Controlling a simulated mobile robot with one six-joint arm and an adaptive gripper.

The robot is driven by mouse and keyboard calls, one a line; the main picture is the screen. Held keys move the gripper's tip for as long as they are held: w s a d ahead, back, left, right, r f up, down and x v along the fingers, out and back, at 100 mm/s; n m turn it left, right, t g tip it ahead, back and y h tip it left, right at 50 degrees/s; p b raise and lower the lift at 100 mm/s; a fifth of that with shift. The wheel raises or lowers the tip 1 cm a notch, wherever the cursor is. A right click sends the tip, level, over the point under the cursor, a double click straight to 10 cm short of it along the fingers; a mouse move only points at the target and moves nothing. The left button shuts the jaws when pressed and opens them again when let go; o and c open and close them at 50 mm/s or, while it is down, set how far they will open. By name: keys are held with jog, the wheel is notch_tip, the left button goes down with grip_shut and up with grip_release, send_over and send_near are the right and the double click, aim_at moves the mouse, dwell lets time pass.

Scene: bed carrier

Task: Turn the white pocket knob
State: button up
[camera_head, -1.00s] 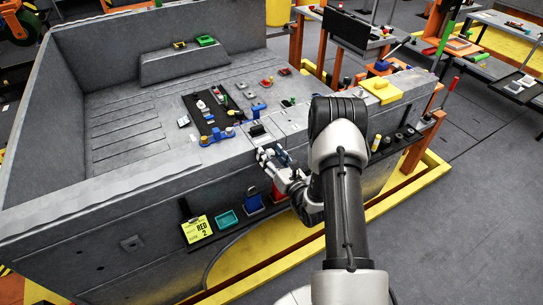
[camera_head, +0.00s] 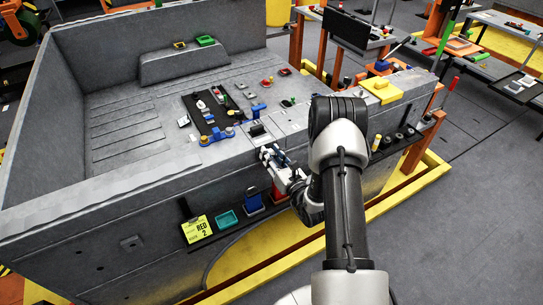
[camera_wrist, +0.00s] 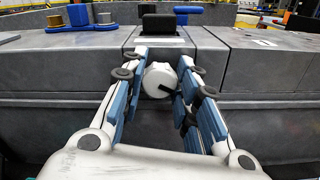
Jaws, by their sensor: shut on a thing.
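The white pocket knob (camera_wrist: 160,77) is a rounded white piece with a dark mark at its lower right, on the front face of the grey bed wall in the wrist view. My gripper (camera_wrist: 162,88) is shut on it, with one blue-padded finger on each side. In the head view my gripper (camera_head: 271,156) is at the top front edge of the grey bed (camera_head: 120,205). The knob is hidden there by the gripper, and its turn angle cannot be told.
A black block (camera_wrist: 159,24) stands on the ledge just above the knob. A blue fixture (camera_head: 217,136) lies left of it on the bed. A black shelf below carries a teal tray (camera_head: 226,218), and a yellow tag (camera_head: 197,229) hangs beside it. A yellow block (camera_head: 381,89) sits right.

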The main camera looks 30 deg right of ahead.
jog(key=n+b, duration=0.4)
jog(key=n, duration=0.3)
jog(key=n+b, duration=0.4)
jog(key=n, duration=0.3)
jog(key=n+b, duration=0.5)
jog(key=n, duration=0.2)
jog(key=shift+a+f+n, duration=0.25)
jog(key=shift+n, duration=0.05)
dwell(0.4)
jog(key=o, duration=1.1)
